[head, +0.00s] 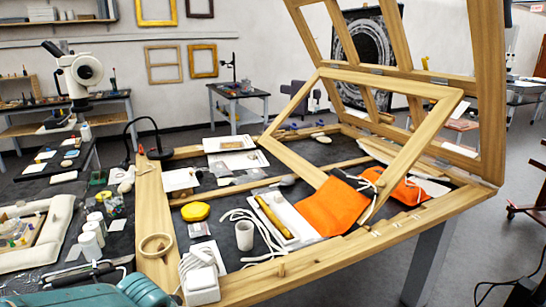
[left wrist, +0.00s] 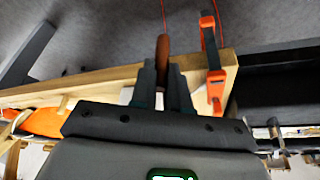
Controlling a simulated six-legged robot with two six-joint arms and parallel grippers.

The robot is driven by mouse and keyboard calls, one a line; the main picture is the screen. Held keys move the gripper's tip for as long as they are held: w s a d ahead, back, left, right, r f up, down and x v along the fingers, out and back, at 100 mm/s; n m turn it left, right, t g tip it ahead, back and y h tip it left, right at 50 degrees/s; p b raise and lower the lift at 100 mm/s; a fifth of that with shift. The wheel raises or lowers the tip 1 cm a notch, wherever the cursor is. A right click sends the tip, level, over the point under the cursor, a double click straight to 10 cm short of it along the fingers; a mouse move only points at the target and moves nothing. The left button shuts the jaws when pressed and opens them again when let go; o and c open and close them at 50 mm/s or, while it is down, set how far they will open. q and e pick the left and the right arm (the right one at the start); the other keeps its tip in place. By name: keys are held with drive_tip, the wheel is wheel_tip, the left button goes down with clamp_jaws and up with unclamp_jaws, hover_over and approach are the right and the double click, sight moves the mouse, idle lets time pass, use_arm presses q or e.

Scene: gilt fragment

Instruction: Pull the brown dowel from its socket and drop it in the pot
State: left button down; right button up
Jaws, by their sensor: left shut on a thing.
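In the left wrist view my left gripper (left wrist: 162,72) is shut on the brown dowel (left wrist: 163,46), whose rounded end shows between and beyond the fingertips. A pale wooden beam lies behind the fingers. The socket is not visible, and I cannot tell whether the dowel is still in it. In the head view a small grey-white pot (head: 244,236) stands on the dark tabletop, beside a white tray. The dowel cannot be made out in the head view. My right gripper is not in view.
An orange clamp (left wrist: 213,62) is close right of my left gripper. In the head view a wooden ring (head: 156,246), a white block (head: 201,284), coiled white rope and an orange pouch (head: 331,206) lie around the pot. A hinged wooden frame rises behind.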

use_arm(q)
drive_tip(key=shift+w+d+r+n, duration=0.2)
drive_tip(key=shift+w+n, duration=0.1)
drive_tip(key=shift+w, duration=0.1)
drive_tip(key=s+f, duration=0.2)
drive_tip(key=f, duration=0.1)
drive_tip(key=s+f, duration=0.1)
drive_tip(key=shift+s+f, duration=0.25)
drive_tip(key=shift+f, duration=0.15)
